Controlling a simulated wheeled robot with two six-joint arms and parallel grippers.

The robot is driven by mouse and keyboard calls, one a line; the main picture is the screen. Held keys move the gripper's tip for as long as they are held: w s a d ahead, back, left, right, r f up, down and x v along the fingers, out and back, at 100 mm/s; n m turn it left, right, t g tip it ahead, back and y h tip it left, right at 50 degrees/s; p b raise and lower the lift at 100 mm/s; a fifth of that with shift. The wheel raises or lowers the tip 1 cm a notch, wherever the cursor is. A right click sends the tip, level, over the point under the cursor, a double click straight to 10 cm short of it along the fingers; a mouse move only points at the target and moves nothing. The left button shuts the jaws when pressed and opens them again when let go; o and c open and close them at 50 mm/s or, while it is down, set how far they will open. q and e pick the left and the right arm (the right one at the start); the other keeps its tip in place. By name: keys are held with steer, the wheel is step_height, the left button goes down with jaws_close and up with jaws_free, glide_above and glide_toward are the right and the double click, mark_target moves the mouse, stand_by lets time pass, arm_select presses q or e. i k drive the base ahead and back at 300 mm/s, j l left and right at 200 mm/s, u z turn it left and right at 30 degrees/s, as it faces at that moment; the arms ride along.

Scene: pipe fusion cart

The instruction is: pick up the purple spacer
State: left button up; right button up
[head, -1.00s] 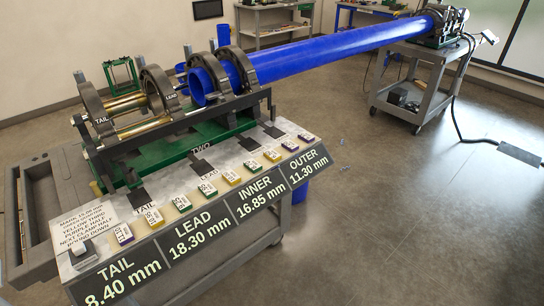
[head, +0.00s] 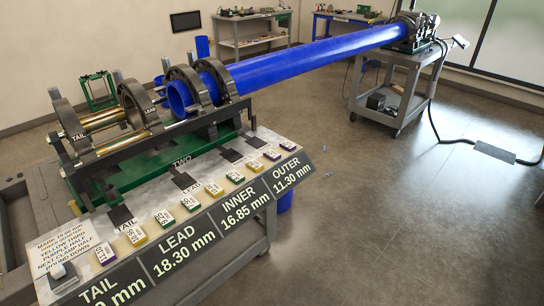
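One purple spacer (head: 107,251) lies at the near left end, beside the TAIL label. The other purple spacer (head: 288,145) lies at the far right end, above the OUTER label. Both lie flat with white printed tops; the print is too small to read surely. Neither of my grippers is in view.
Yellow and green spacers, such as a yellow one (head: 135,235), lie between them. Behind the panel stand the clamp rings (head: 185,88) and the long blue pipe (head: 310,55). A grey block (head: 63,275) sits at the panel's near left.

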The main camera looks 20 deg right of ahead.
mark_target(288, 145)
steer(key=u, duration=0.35)
steer(key=i+l+u, duration=0.25)
steer(key=l+u, duration=0.25)
steer(key=l, duration=0.2)
steer(key=i+l+u, duration=0.1)
steer(key=l+u, duration=0.45)
steer(key=l, duration=0.2)
